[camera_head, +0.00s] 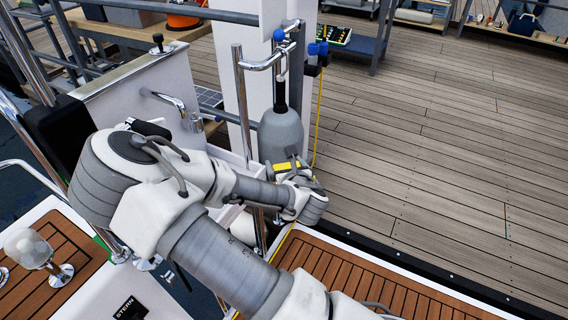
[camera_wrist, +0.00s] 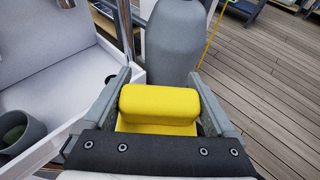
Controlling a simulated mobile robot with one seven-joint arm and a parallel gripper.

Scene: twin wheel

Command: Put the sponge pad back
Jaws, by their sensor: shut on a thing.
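The yellow sponge pad (camera_wrist: 158,103) sits between the two grey fingers of my gripper (camera_wrist: 160,77) in the wrist view. The fingers press on its left and right sides. In the head view a small part of the yellow pad (camera_head: 288,165) shows at the end of my arm, just in front of a grey fender-like cylinder (camera_head: 281,136). My gripper (camera_head: 290,163) is partly hidden there by my own wrist. The pad is held up, and the wrist view shows no surface touching it from below.
The grey cylinder (camera_wrist: 175,42) stands just beyond the pad. Upright metal rails (camera_head: 243,100) and a white post (camera_head: 226,60) are close to my arm. A dark round cup (camera_wrist: 20,132) sits at left on a pale surface. Open plank deck (camera_head: 430,150) lies to the right.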

